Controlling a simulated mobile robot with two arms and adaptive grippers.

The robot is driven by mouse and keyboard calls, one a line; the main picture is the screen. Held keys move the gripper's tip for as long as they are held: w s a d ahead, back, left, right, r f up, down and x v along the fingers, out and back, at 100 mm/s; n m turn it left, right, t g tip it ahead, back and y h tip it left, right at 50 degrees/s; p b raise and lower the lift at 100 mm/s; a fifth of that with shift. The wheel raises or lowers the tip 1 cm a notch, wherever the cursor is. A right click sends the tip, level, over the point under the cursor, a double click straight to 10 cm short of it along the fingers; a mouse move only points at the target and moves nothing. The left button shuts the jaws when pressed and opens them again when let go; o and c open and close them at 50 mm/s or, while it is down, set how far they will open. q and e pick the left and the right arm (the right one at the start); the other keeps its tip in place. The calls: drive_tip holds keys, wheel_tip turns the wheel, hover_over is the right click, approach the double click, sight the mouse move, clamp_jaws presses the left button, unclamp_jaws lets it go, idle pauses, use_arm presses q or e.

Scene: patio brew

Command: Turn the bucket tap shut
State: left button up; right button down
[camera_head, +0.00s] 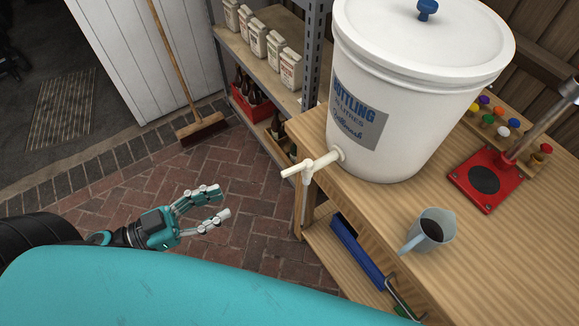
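The white bottling bucket (390,120) stands near the left edge of the wooden bench, lidded with a blue knob on top. Its cream tap (308,172) sticks out from the low left side, past the bench edge, with a spout pointing down. The tap's lever points to the left, roughly in line with the tap body; whether it is open or shut I cannot tell. My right gripper is not in view.
The bench (390,215) carries a jug (431,232) of dark liquid, a red capper (485,178) and a rack of coloured caps (503,128). A shelf (262,62) with cartons and bottles stands behind. A broom (200,128) rests on the brick floor, which is clear around my gripper.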

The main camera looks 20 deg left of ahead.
sight(289, 170)
use_arm(q)
drive_tip(key=p+x, duration=0.1)
drive_tip(key=x, duration=0.6)
drive_tip(key=p+x, duration=0.2)
drive_tip(key=x, duration=0.6)
drive_tip(key=shift+w+a, duration=0.15)
drive_tip(key=shift+w, duration=0.1)
drive_tip(key=shift+w+d+f, duration=0.1)
drive_tip(key=shift+w+d, duration=0.35)
drive_tip(key=shift+d, duration=0.05)
drive_tip(key=shift+c, duration=0.3)
clamp_jaws()
